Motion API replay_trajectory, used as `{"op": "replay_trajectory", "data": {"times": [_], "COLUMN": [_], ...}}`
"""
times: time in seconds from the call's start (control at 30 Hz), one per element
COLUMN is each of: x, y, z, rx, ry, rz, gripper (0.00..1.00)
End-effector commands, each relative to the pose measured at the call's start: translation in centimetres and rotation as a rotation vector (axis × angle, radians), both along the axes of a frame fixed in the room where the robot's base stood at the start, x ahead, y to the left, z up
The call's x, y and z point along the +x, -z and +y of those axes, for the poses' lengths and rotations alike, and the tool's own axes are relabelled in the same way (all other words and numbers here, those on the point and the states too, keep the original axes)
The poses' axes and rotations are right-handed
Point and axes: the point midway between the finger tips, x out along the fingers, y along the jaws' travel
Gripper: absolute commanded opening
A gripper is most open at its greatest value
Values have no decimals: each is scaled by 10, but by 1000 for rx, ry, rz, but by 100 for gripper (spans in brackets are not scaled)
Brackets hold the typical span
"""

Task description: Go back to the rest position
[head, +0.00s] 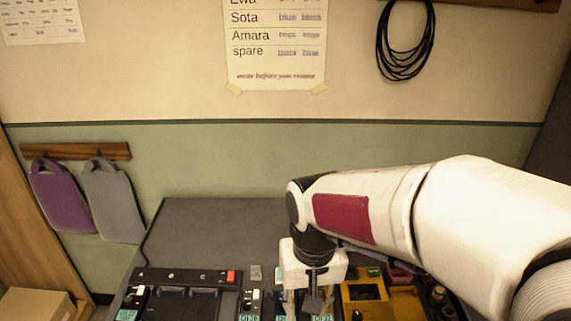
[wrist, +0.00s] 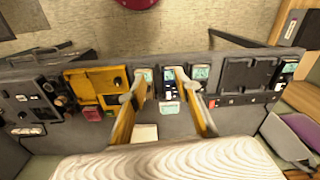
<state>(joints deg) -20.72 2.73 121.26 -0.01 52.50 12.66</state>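My gripper (head: 314,292) hangs below my white wrist over the row of devices on the grey table (head: 220,225). In the wrist view my gripper (wrist: 160,82) shows its two fingers with orange inner sides, spread apart. The gap between them looks empty. Small modules with pale screens (wrist: 200,72) lie beyond and between the fingertips. I cannot tell how high the fingertips are above them. In the head view my arm and wrist partly hide the middle of the row.
A black tray-like unit (head: 185,295) stands left of my gripper, and a yellow box (head: 372,308) right of it. Small dark cylinders (head: 438,293) stand farther right. Purple (head: 60,195) and grey (head: 113,200) bags hang on the wall. The table's back left is clear.

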Motion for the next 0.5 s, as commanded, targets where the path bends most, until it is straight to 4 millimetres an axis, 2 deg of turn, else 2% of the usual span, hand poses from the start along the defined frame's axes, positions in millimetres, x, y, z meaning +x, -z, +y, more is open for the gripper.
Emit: {"op": "replay_trajectory", "data": {"times": [0.5], "x": [-53], "y": [-37], "z": [-57], "rx": [17], "ry": [-48], "rz": [-117], "gripper": [33]}}
